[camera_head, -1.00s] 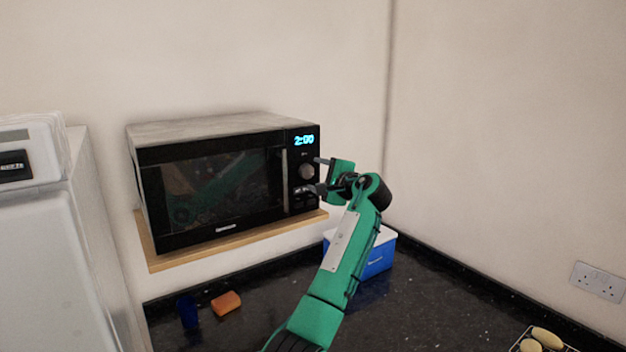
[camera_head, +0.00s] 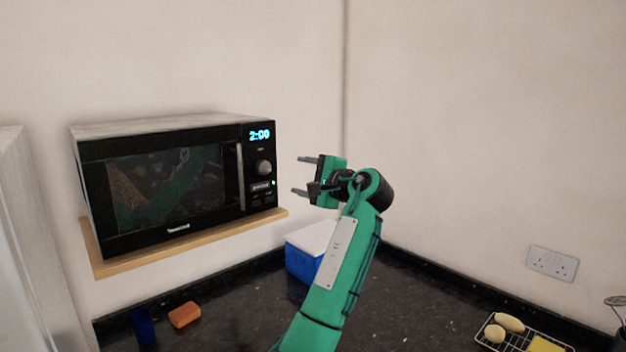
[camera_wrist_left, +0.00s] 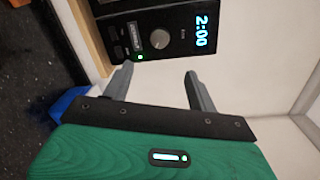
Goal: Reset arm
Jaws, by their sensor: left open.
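My left gripper (camera_head: 300,175) is open and empty, its two fingers apart and pointing left, just right of the microwave (camera_head: 165,185). In the head view a gap shows between the fingertips and the microwave's right side. The microwave is black with a closed door and a display reading 2:00. A small green light shows on its control panel. In the left wrist view the open fingers (camera_wrist_left: 158,82) point toward the control panel (camera_wrist_left: 150,38), with nothing between them. My right gripper is not in view.
The microwave stands on a wooden shelf (camera_head: 190,243). Below, a dark counter (camera_head: 235,325) holds a blue box with a white lid (camera_head: 305,247), an orange sponge (camera_head: 185,315), a blue cup (camera_head: 142,325) and a wire rack (camera_head: 520,335). A wall socket (camera_head: 552,263) is at right. Air right of my arm is free.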

